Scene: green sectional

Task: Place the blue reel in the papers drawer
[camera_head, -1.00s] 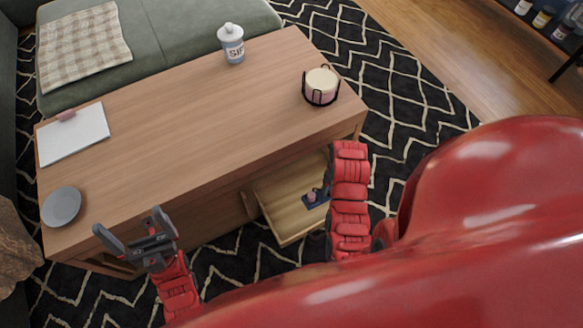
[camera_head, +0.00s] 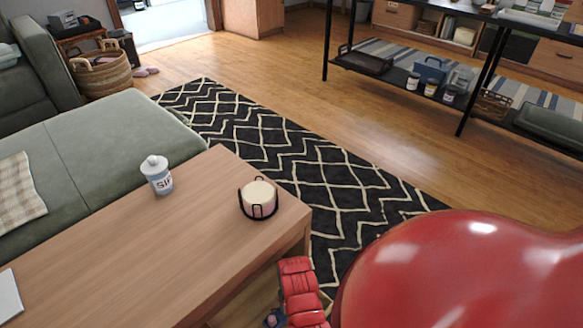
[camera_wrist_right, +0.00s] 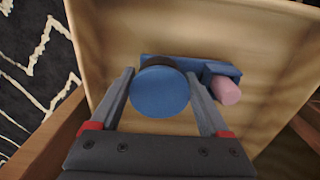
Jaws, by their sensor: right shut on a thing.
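The blue reel (camera_wrist_right: 160,94) is a round blue disc with a dark edge, held between the fingers of my right gripper (camera_wrist_right: 160,88) in the right wrist view. Below it is the open pale wooden drawer (camera_wrist_right: 105,28). Inside the drawer lie a flat blue item (camera_wrist_right: 190,66) and a pink cylinder (camera_wrist_right: 227,91); the reel partly covers the blue item. I cannot tell whether the reel touches the drawer floor. In the head view only my red right arm shows clearly at the bottom, by the table's end. My left gripper is out of view.
The wooden table (camera_head: 130,255) carries a candle in a black holder (camera_head: 259,198) and a white lidded jar (camera_head: 157,174). A green sofa (camera_head: 95,150) stands behind. A black-and-cream rug (camera_head: 310,170) and open floor lie beyond; a black shelf unit (camera_head: 400,75) stands at the back right.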

